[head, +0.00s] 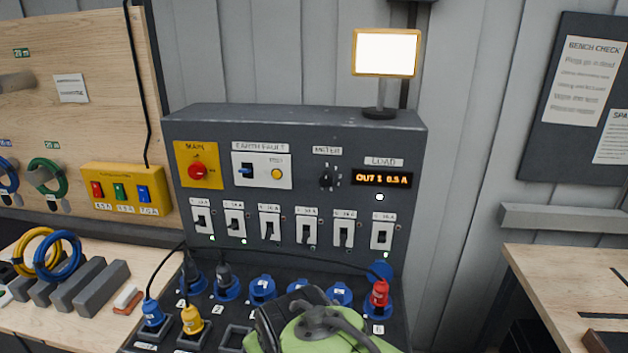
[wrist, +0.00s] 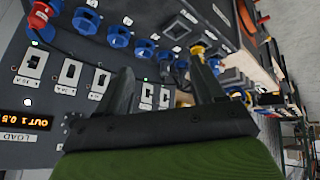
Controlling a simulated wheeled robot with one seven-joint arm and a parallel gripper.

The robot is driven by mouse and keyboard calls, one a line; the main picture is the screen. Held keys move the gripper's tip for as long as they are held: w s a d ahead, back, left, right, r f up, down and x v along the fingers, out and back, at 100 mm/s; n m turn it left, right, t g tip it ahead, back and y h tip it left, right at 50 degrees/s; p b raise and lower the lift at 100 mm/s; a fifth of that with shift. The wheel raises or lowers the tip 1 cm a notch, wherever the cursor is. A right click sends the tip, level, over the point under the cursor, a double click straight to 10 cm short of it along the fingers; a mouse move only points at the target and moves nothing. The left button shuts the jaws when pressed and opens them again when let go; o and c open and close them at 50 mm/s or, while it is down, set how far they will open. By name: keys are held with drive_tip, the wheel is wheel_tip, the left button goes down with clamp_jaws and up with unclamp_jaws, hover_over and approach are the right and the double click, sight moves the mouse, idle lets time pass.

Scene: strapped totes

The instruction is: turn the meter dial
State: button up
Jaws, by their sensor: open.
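The meter dial (head: 326,178) is a small black knob under the METER label on the grey panel's upper face, with small marks on its right side. My gripper is low in the head view, in front of the sockets and below the dial, with its green and black body showing. In the wrist view my gripper (wrist: 162,78) is open, with two dark fingers spread wide and nothing between them. The fingers point towards the switches and sockets, apart from the dial.
The load display (head: 382,179) reads OUT 1 0.5 A. A red main switch (head: 198,172) and the earth fault unit (head: 262,170) are left of the dial. A row of breakers lies below. Blue sockets and plugs with cables (head: 152,312) crowd the lower panel. A lit screen (head: 387,52) stands on top.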

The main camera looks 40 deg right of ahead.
drive_tip(key=w+d+n+h+p, duration=0.1)
drive_tip(key=w+d+h+p, duration=0.1)
drive_tip(key=w+d+h, duration=0.6)
drive_tip(key=n+t+h+p, duration=0.3)
drive_tip(key=n+h+p, duration=0.15)
drive_tip(key=n, duration=0.85)
approach(325, 182)
drive_tip(key=p+x, duration=0.4)
drive_tip(key=x, duration=0.4)
drive_tip(key=shift+r+p, duration=0.2)
drive_tip(key=shift+p, duration=0.2)
drive_tip(key=shift+w+d+f, duration=0.1)
drive_tip(key=shift+w+d, duration=0.05)
drive_tip(key=shift+d, duration=0.05)
drive_tip(key=shift+c, duration=0.3)
drive_tip(key=c, duration=1)
drive_tip(key=shift+m, duration=0.3)
